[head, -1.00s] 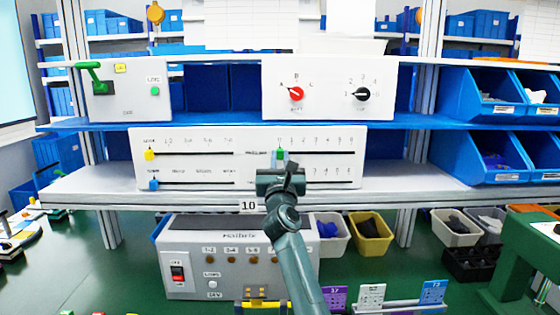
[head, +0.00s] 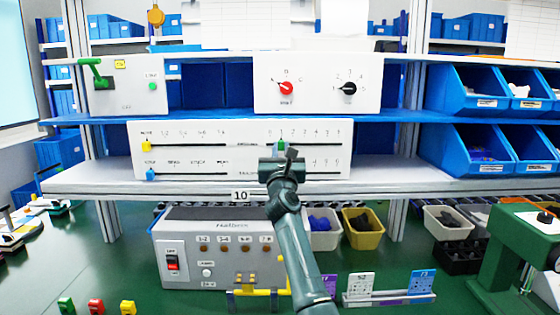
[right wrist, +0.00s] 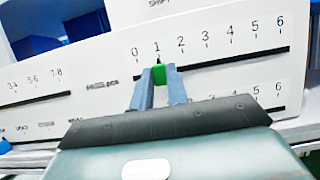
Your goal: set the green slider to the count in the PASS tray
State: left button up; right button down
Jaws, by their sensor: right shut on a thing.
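The green slider (head: 280,146) sits in the upper right slot of a white slider panel (head: 240,133). In the right wrist view the green slider (right wrist: 160,73) stands at the 1 mark of a scale from 0 to 6. My right gripper (right wrist: 159,76) is shut on it, one finger on each side. In the head view my right gripper (head: 279,155) covers part of the panel below the slider. I cannot make out a tray marked PASS. My left gripper is not in view.
A yellow slider (head: 146,146) and a blue slider (head: 150,174) sit at the left ends of their slots. A box with two knobs (head: 316,84) stands on the shelf above. A grey switch box (head: 220,279) and bins, including a yellow bin (head: 362,235), are below.

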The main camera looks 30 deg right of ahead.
jog(key=shift+f, duration=0.1)
dwell(0.3)
jog(key=c, duration=1.4)
grip_release()
jog(key=shift+o, duration=0.2)
jog(key=shift+s, duration=0.1)
jog(key=v, duration=1.3)
jog(key=shift+s, duration=0.1)
